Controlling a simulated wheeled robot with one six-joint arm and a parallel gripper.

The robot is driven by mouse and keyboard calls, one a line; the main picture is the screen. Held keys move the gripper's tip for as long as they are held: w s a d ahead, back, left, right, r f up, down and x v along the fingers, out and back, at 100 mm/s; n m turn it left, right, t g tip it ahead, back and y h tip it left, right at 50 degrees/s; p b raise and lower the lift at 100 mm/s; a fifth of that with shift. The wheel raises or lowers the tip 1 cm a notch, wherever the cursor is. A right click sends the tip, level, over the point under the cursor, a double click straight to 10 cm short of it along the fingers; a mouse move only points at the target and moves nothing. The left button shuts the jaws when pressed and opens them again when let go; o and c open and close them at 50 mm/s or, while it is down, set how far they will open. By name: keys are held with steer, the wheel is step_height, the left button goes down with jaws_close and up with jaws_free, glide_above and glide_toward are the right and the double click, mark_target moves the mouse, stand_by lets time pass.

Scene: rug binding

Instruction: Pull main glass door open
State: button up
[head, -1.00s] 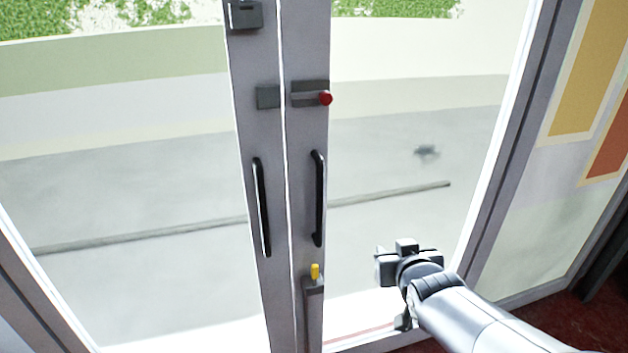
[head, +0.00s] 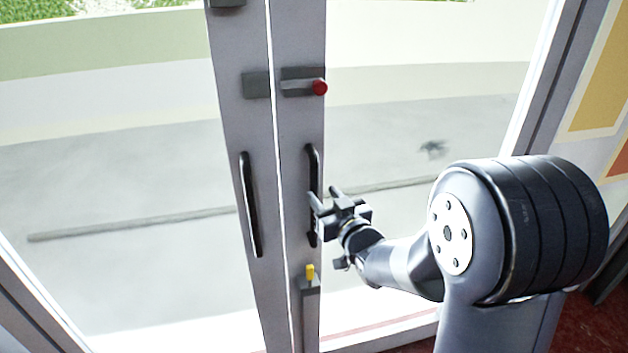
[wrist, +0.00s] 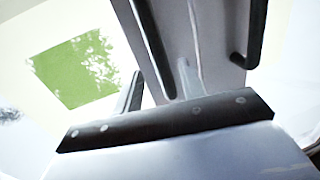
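The main glass door has a left leaf (head: 246,130) and a right leaf (head: 300,130), which meet edge to edge with no visible gap. Each leaf has a black vertical bar handle: the left handle (head: 250,205) and the right handle (head: 312,165). My gripper (head: 325,194) is at the right handle, partly covering its lower half. In the wrist view the two fingers stand apart, and a black handle bar (wrist: 152,45) runs between them in the picture. I cannot tell whether the fingers are around it or short of it. A second handle (wrist: 254,40) shows at right.
A latch with a red knob (head: 319,87) sits above the right handle, beside a grey plate (head: 256,85) on the left leaf. A yellow-topped bolt (head: 310,272) is low on the right leaf. The door frame (head: 560,80) stands at right, close to my arm.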

mark_target(316, 186)
steer(key=shift+p+x, duration=0.8)
steer(key=shift+x, duration=2.15)
steer(key=shift+c, duration=0.3)
jaws_close()
